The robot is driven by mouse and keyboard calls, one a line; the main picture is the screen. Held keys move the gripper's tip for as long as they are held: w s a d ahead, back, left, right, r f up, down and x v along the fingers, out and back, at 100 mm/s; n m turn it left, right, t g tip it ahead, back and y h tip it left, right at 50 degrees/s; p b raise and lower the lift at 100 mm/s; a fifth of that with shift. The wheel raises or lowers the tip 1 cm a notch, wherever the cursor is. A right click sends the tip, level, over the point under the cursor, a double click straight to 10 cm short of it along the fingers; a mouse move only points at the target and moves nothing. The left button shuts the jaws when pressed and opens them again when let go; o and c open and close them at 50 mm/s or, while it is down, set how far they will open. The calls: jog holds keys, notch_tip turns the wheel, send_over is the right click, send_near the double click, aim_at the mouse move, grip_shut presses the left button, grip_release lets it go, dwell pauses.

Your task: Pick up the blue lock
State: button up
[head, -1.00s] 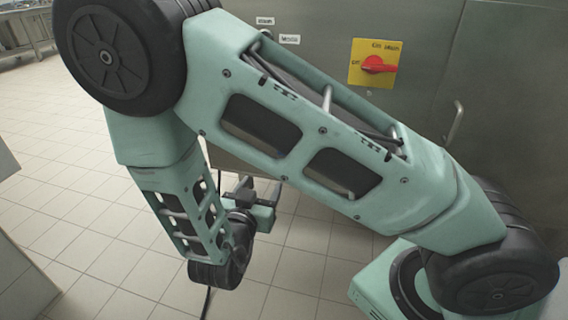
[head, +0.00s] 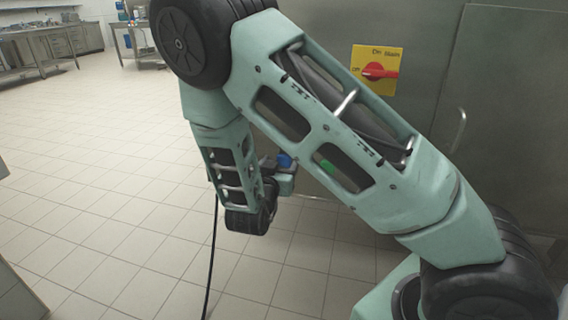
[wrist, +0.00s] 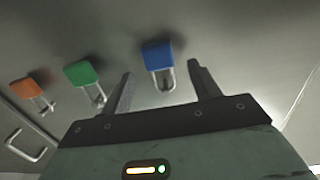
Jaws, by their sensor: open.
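The blue lock (wrist: 157,57) hangs on the metal panel in the wrist view, with its silver shackle pointing toward my gripper. My gripper (wrist: 160,71) is open. The lock appears between its two fingers, and nothing is held. I cannot tell how much depth is left between the fingertips and the lock. In the head view, the blue lock (head: 284,160) shows as a small patch beside my gripper (head: 282,176), which is mostly hidden by my wrist and forearm.
A green lock (wrist: 80,73) and an orange lock (wrist: 24,88) hang to the left in the wrist view. A metal handle (wrist: 28,144) is at lower left. A yellow plate with a red switch (head: 380,71) is on the cabinet. The tiled floor (head: 110,160) at left is clear.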

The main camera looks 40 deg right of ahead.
aim_at(283, 157)
jog(key=shift+b+x, duration=0.35)
jog(key=shift+x, duration=1.2)
jog(key=shift+c, duration=0.3)
jog(key=shift+r, duration=0.1)
jog(key=c, duration=1.1)
jog(key=shift+o, duration=0.2)
jog(key=shift+r+p, duration=0.5)
jog(key=shift+r, duration=0.15)
jog(key=shift+s+a+r, duration=0.15)
jog(key=shift+a+r, duration=0.05)
jog(key=p+v, duration=0.3)
jog(key=v, duration=1.4)
jog(key=shift+s+a+f+p, duration=0.15)
jog(key=shift+a+f+p, duration=0.05)
jog(key=shift+f+p, duration=0.25)
